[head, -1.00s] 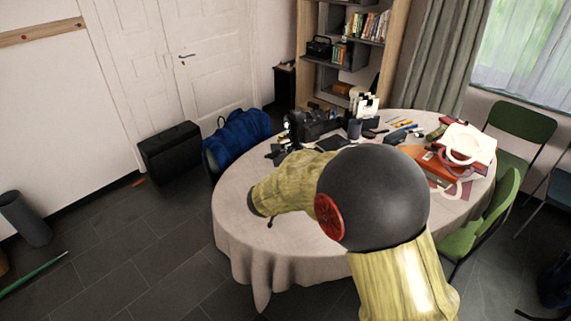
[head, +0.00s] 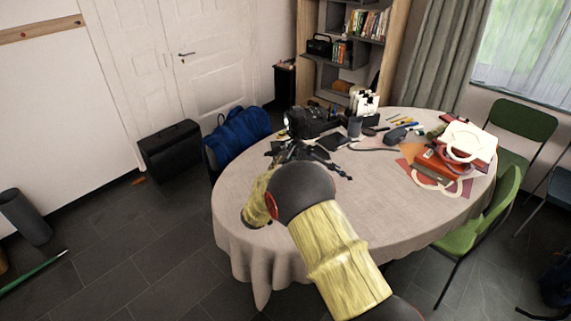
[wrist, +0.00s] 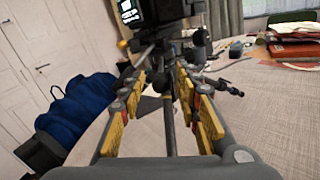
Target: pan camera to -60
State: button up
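A black camera (head: 308,122) stands on a small dark tripod (head: 302,152) at the table's back left. In the wrist view the camera (wrist: 160,14) fills the top middle, with a lit screen at its left. My gripper (wrist: 163,88) is open, its yellow-padded fingers apart and pointing toward the camera. A thin grey rod (wrist: 168,128) runs lengthwise between the fingers, with gaps on both sides; it looks like the pan handle.
The round table (head: 370,205) has a pale cloth. A grey device (head: 398,134) with a cable, small items and a red-orange pile (head: 440,165) lie to the right. A blue bag (head: 238,138) is beside the table's left edge. The table's front is clear.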

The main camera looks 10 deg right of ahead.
jog(key=shift+w+d, duration=0.35)
jog(key=shift+w, duration=0.15)
jog(key=c, duration=0.4)
grip_shut()
dwell(0.4)
